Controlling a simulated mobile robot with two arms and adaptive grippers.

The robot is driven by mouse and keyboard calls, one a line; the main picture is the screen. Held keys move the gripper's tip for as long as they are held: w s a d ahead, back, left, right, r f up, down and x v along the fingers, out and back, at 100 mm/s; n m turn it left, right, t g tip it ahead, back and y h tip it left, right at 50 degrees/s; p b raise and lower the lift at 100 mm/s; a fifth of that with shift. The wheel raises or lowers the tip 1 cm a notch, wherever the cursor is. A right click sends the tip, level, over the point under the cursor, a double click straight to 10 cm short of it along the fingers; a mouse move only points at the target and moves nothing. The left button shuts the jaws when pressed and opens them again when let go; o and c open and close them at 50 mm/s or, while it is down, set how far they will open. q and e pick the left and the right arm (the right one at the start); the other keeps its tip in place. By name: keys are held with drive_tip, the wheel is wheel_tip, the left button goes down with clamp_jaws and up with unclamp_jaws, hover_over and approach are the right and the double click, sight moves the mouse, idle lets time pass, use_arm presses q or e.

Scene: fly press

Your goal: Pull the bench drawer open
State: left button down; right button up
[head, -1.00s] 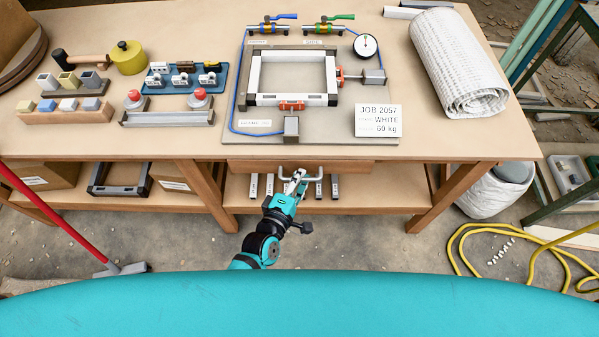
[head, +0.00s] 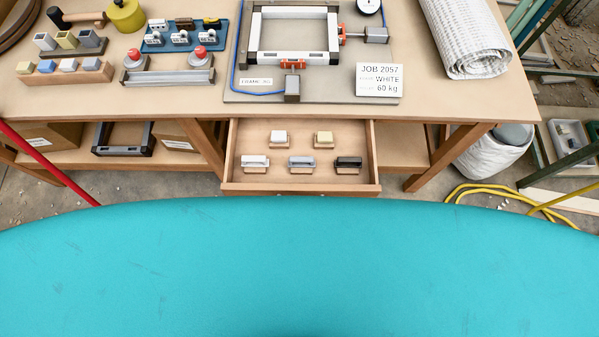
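The bench drawer (head: 232,183) stands pulled out below the bench top in the middle of the head view. Its inside shows several small blocks on wooden holders: a white one (head: 278,137) and a cream one (head: 324,138) behind, and white, grey and black ones in front. The drawer's handle is hidden behind my teal body at the bottom of the view. Neither my left nor my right gripper is in view.
The wooden bench (head: 200,110) carries a frame jig (head: 294,45), a job card (head: 380,79), a rolled white mat (head: 468,40) and a wooden block rack (head: 65,77). A red pole (head: 50,165) leans at the left. A yellow hose (head: 500,190) lies on the floor at the right.

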use_arm(q)
drive_tip(key=shift+s+r, duration=0.15)
drive_tip(key=shift+s, duration=0.1)
drive_tip(key=c, duration=2)
unclamp_jaws()
drive_tip(key=o, duration=0.6)
drive_tip(key=shift+s, duration=0.1)
drive_tip(key=v, duration=1.2)
